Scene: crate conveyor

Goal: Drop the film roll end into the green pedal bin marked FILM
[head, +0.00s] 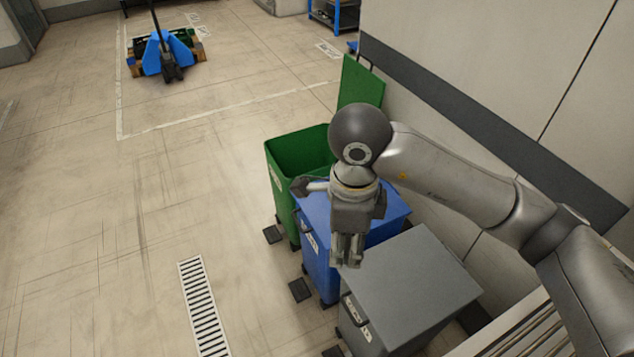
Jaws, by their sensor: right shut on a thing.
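The green pedal bin (283,196) stands with its lid (360,86) raised against the wall side, and its open mouth shows a green inside wall. Its marking is too small to read. My right gripper (346,264) points down over the blue and grey bins, nearer the camera than the green bin's mouth. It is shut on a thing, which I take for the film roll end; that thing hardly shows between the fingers. A small light piece with a dark end sticks out left of my wrist; I cannot tell what it is. My left gripper is not in view.
A blue bin (316,262) and a grey bin (411,283), both with lids shut, stand in a row in front of the green one. The wall (500,110) is close on the right. The floor on the left is clear except a drain grate (203,308). A blue pallet truck (158,53) stands far back.

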